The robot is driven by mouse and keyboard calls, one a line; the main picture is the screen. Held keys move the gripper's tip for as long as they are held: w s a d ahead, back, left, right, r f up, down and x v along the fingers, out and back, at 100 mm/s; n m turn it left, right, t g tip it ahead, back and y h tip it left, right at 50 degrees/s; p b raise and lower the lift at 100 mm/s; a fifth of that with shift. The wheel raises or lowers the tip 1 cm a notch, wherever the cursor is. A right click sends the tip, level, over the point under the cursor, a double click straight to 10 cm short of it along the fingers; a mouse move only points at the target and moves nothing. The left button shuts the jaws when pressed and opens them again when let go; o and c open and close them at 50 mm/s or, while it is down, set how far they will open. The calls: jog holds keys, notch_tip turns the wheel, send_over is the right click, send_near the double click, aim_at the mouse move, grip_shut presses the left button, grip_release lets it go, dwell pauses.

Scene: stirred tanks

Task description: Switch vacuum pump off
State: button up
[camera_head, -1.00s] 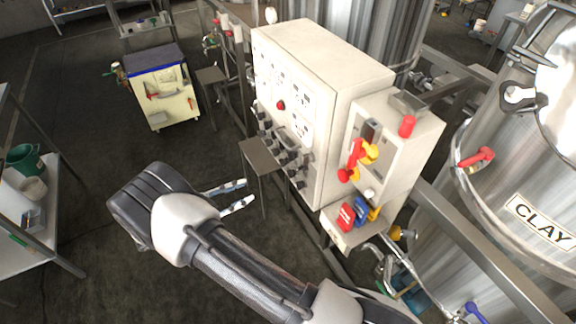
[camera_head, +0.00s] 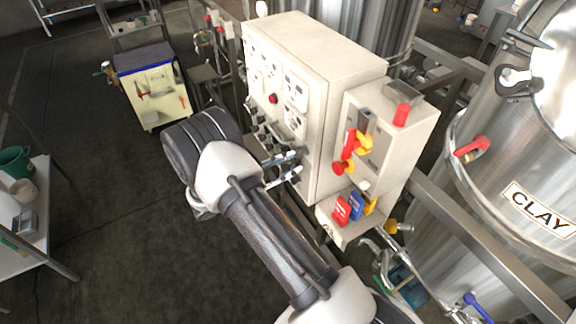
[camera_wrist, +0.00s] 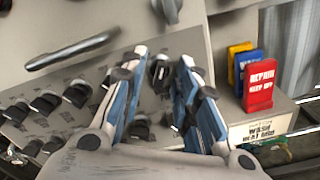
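A cream control cabinet (camera_head: 320,50) carries a sloping panel of black rotary knobs (camera_head: 262,137) along its lower front. In the wrist view several black knobs (camera_wrist: 45,101) with small labels stand on this panel; I cannot read which belongs to the vacuum pump. My gripper (camera_head: 293,163) is at the right end of the panel in the head view. In the wrist view my gripper (camera_wrist: 160,60) is open, its two blue fingers apart, with one black knob (camera_wrist: 160,73) between the fingertips. Whether the fingers touch it I cannot tell.
A metal handle bar (camera_wrist: 72,48) crosses above the knobs. Red, blue and yellow tags, including the red tag (camera_wrist: 260,85), stand on a ledge at right. A side box (camera_head: 400,135) bears red and yellow switches. A steel CLAY tank (camera_head: 480,240) stands at right.

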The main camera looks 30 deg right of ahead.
jog(key=shift+d, duration=0.1)
jog(key=shift+c, duration=0.5)
grip_shut()
jog(key=shift+n, duration=0.3)
jog(key=n+p, duration=0.2)
jog(key=n, duration=0.3)
jog(key=shift+n, duration=0.3)
jog(key=n+p, duration=0.2)
jog(key=n, duration=0.3)
jog(key=shift+n, duration=0.3)
jog(key=shift+o, duration=0.5)
grip_release()
